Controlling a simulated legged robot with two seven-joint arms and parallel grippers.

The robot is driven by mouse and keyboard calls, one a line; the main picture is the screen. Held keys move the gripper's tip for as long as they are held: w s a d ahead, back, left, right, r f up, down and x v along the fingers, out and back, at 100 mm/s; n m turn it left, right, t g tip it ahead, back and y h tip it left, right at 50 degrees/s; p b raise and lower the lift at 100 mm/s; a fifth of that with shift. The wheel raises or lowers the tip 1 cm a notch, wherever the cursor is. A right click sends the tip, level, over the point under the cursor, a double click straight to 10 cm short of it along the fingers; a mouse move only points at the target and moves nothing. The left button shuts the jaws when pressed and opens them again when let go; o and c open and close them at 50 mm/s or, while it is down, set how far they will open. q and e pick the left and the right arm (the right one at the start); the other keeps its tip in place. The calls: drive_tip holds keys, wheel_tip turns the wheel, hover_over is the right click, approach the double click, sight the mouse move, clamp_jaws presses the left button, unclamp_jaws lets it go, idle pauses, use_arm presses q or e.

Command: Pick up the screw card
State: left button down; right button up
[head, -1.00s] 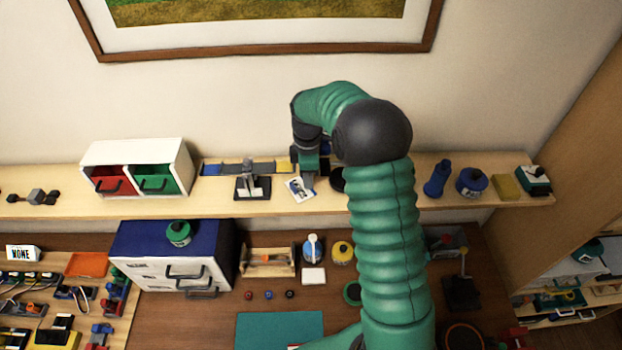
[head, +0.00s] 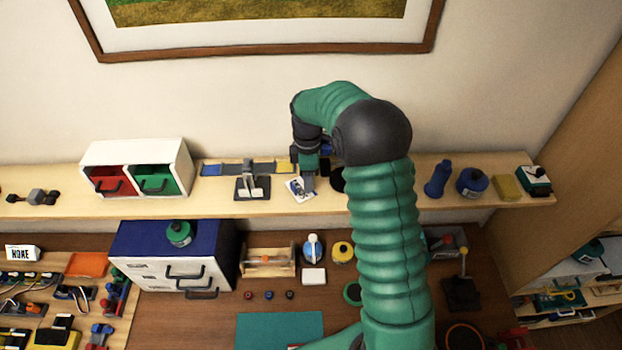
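A small white card with a dark blue picture, which looks like the screw card (head: 298,191), lies tilted on the wooden shelf, near its front edge. My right arm reaches up from below and bends over the shelf. My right gripper (head: 308,184) points down at the card's right side. Its fingers are small and partly hidden, so I cannot tell whether they are open or shut, or whether they touch the card. My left gripper is not in view.
A black stand (head: 253,187) is left of the card on the shelf (head: 222,208). Further left is a white box with red and green drawers (head: 137,167). A blue bottle (head: 437,179) and a round blue container (head: 472,182) stand right of my arm. A blue-topped drawer cabinet (head: 173,257) stands below.

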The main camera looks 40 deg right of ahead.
drive_tip(key=o, duration=1.1)
drive_tip(key=shift+o, duration=0.2)
